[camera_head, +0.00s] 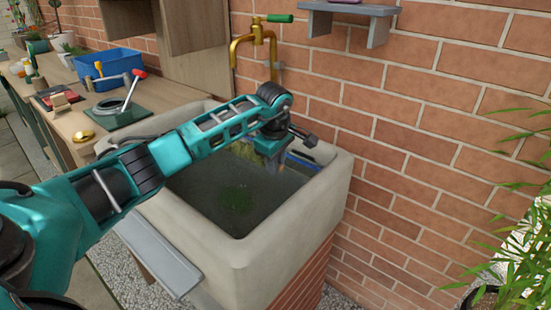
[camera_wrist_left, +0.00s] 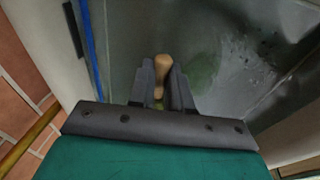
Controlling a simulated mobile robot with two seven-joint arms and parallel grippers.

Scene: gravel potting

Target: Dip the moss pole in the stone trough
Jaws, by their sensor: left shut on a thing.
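The stone trough (camera_head: 325,185) is a pale basin against the brick wall, with dark, wet-looking contents. My left gripper (camera_head: 272,163) reaches over its far part, pointing down. In the left wrist view the gripper (camera_wrist_left: 161,95) is shut on a tan, rounded stub (camera_wrist_left: 162,67), with a little green between the fingers. I take this for the moss pole; most of it is hidden, and I cannot tell whether it touches the water. A blurred green patch (camera_head: 236,199) shows in the trough. It also shows in the left wrist view (camera_wrist_left: 203,70). My right gripper is not in view.
A brass tap (camera_head: 255,40) with a green handle rises behind the trough. A grey wall shelf (camera_head: 348,10) hangs above. At left, a bench carries a blue bin (camera_head: 108,64), a green mat (camera_head: 117,117) and small tools. A leafy plant (camera_head: 520,225) stands at right.

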